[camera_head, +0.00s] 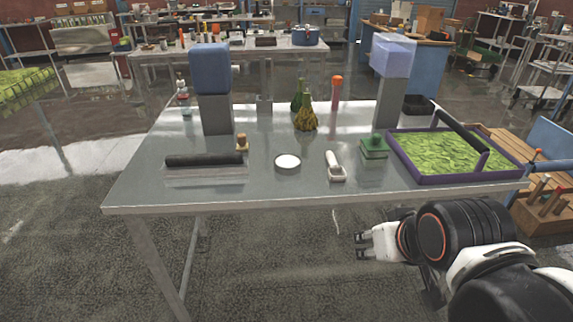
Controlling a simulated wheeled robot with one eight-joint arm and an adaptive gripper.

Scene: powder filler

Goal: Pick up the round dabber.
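A small object with a tan knob (241,143) stands on the grey metal table at the back end of a dark bar; it may be the round dabber, but it is too small to be sure. A green square block with a knob (374,148) stands to the right, near the purple tray. A round white-topped dish or disc (287,161) lies between them near the front. My gripper (360,245) is in front of the table and below its front edge, apart from everything. Its dark fingertips point left and stand apart, with nothing between them.
The front left corner is clear.

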